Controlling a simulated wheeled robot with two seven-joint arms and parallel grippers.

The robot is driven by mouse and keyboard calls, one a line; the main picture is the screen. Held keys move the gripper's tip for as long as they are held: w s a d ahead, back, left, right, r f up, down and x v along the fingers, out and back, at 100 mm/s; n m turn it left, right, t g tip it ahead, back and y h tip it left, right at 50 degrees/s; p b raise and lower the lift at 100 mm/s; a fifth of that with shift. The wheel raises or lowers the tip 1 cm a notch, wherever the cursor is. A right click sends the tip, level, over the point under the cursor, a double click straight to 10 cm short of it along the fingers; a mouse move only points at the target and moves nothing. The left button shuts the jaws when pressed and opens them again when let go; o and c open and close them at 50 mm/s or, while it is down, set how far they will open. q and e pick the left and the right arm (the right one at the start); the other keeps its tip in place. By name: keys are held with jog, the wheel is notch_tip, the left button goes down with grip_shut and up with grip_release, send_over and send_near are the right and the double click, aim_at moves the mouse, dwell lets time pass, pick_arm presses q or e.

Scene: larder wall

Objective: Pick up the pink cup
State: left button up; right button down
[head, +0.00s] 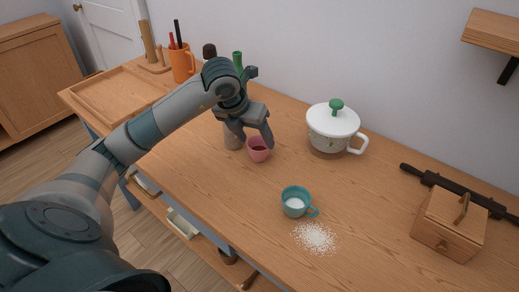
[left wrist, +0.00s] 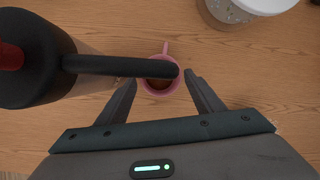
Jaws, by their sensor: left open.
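The pink cup (head: 258,154) stands upright on the wooden table, with something dark inside. It also shows in the left wrist view (left wrist: 154,90), its handle pointing to the top. My left gripper (head: 255,138) is open and empty, just above and around the cup in the picture. In the left wrist view its fingertips (left wrist: 160,78) lie either side of the cup. Whether they touch it I cannot tell. A dark vessel (left wrist: 32,62) with a red top and a long black handle covers part of the cup there. My right gripper is not in view.
A greyish object (head: 232,138) stands close left of the cup. A white lidded pot (head: 332,122) stands to the right. A teal cup (head: 294,203) with white contents stands in front, beside spilled white grains (head: 315,238). A wooden box (head: 447,228) is far right.

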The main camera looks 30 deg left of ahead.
aim_at(260, 145)
pick_arm(q)
jog(key=shift+w+f, duration=0.15)
jog(key=shift+f, duration=0.25)
jog(key=p+x, duration=0.1)
jog(key=x, duration=0.3)
jog(key=shift+w+f, duration=0.1)
jog(key=shift+f, duration=0.15)
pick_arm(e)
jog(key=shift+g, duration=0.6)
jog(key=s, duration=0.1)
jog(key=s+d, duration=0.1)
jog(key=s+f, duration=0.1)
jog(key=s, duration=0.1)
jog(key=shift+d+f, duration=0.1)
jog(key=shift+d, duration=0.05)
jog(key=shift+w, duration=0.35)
pick_arm(q)
jog(key=shift+c, duration=0.9)
jog(key=c, duration=0.7)
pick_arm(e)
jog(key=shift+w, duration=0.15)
pick_arm(q)
jog(key=shift+r, duration=0.2)
jog(key=shift+c, duration=0.2)
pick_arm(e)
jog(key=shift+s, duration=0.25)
pick_arm(q)
jog(key=shift+r, duration=0.1)
